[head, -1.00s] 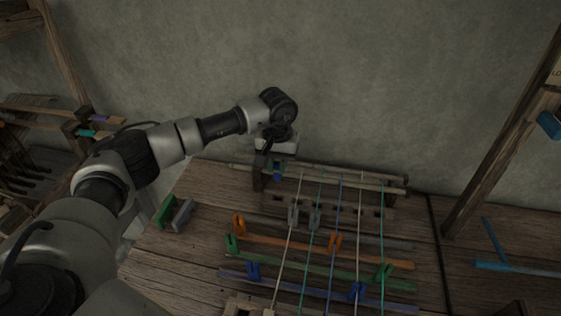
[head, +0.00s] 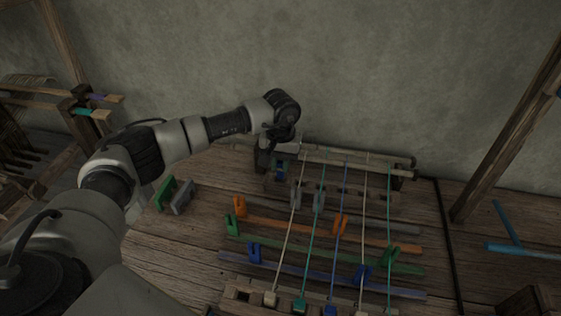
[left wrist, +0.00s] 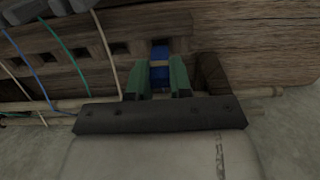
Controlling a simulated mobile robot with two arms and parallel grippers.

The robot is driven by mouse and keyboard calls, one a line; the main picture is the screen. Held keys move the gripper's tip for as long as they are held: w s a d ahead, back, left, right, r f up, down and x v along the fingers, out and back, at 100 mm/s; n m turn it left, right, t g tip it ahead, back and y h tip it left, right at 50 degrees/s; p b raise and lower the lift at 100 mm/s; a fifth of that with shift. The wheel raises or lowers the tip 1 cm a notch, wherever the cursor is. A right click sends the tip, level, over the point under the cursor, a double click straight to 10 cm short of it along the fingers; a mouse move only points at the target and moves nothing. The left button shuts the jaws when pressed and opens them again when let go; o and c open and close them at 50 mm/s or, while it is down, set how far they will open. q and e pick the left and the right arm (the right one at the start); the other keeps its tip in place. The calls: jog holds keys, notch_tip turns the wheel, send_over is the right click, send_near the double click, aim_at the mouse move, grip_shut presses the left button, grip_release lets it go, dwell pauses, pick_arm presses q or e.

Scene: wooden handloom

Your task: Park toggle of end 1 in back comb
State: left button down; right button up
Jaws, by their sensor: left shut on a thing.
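My left gripper (head: 279,170) is at the back left of the loom. The back comb (left wrist: 90,54) is a wooden bar with a row of square slots. The toggle lines up with a slot near the comb's end; I cannot tell how deep it sits. My right gripper is not in view.
White, teal and blue threads run from the front comb (head: 231,297) towards the back rod (head: 385,169). Orange (head: 290,228), green and blue laths with clips lie below them. Green (head: 164,193) and grey (head: 183,198) blocks stand left on the bench. A wall is behind.

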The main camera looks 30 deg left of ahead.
pick_arm(q)
jog(key=shift+f+b, duration=1)
jog(key=shift+f, duration=0.35)
jog(key=c, duration=0.9)
grip_release()
jog(key=shift+c, duration=0.2)
jog(key=shift+r, duration=0.1)
notch_tip(320, 180, up, 11)
jog(key=shift+f+b, duration=0.15)
jog(key=shift+b, duration=0.15)
